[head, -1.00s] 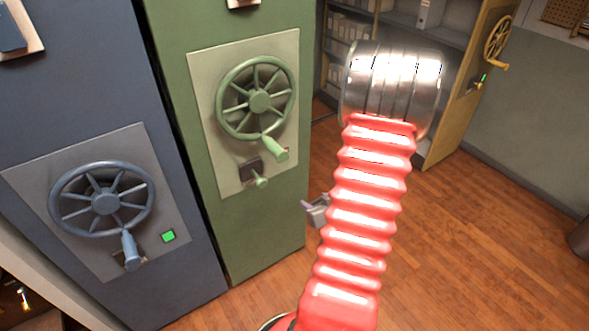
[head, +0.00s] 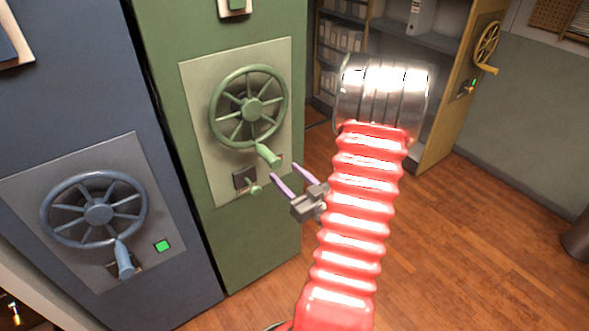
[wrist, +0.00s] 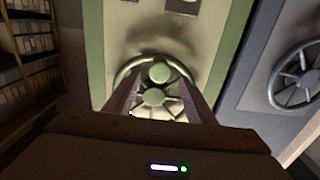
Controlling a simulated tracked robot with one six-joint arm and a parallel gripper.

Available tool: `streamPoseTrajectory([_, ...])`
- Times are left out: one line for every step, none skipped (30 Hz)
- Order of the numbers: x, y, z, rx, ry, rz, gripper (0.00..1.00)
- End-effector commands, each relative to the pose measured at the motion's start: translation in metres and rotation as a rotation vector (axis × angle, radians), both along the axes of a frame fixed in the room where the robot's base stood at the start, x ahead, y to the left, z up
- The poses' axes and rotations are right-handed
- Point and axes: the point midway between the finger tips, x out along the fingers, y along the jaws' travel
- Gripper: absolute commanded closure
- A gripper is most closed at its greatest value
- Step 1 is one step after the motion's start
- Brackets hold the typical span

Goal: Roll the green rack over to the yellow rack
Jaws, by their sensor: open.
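The green rack (head: 265,240) stands close beside the blue rack, left of centre in the head view. Its panel carries a spoked green handwheel (head: 252,108) with a crank handle (head: 268,155) at the lower rim and a small green lever (head: 251,187) below. The yellow rack (head: 447,125) stands farther back to the right, across open floor. My gripper (head: 284,172) is open and empty, just right of the lever and below the handle. In the wrist view my fingers (wrist: 165,92) point at the handwheel, with the handle knob (wrist: 160,72) showing between them.
The blue rack (head: 180,285) is at the left with its own wheel (head: 98,214) and a lit green light (head: 162,246). Open shelves with boxes (head: 343,38) are at the back. Wooden floor (head: 470,250) is clear between the green and yellow racks.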

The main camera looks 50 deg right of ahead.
Motion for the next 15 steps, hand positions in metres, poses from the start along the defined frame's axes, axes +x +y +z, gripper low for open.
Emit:
streamPoseTrajectory([0.001, 0.000, 0.000, 0.000, 0.000, 0.000, 0.50])
streamPoseTrajectory([0.001, 0.000, 0.000, 0.000, 0.000, 0.000, 0.50])
streamPoseTrajectory([0.002, -0.001, 0.000, -0.001, 0.000, 0.001, 0.50])
streamPoseTrajectory([0.003, -0.001, 0.000, -0.001, 0.001, 0.001, 0.50])
streamPoseTrajectory([0.005, -0.001, 0.000, -0.001, 0.001, 0.001, 0.50])
streamPoseTrajectory([0.007, -0.002, 0.000, -0.001, 0.001, 0.001, 0.50])
streamPoseTrajectory([0.008, -0.002, 0.000, -0.002, 0.002, 0.002, 0.50])
streamPoseTrajectory([0.010, -0.003, 0.000, -0.002, 0.002, 0.002, 0.50])
streamPoseTrajectory([0.013, -0.004, 0.000, -0.001, 0.001, 0.002, 0.50])
streamPoseTrajectory([0.015, -0.004, 0.000, 0.000, 0.002, 0.002, 0.50])
streamPoseTrajectory([0.018, -0.005, 0.000, 0.000, 0.002, 0.002, 0.50])
streamPoseTrajectory([0.021, -0.006, 0.000, -0.001, 0.001, 0.002, 0.50])
streamPoseTrajectory([0.023, -0.006, 0.000, 0.000, 0.001, 0.003, 0.50])
streamPoseTrajectory([0.026, -0.007, 0.000, -0.001, 0.001, 0.002, 0.50])
streamPoseTrajectory([0.029, -0.008, 0.000, 0.000, 0.000, 0.002, 0.50])
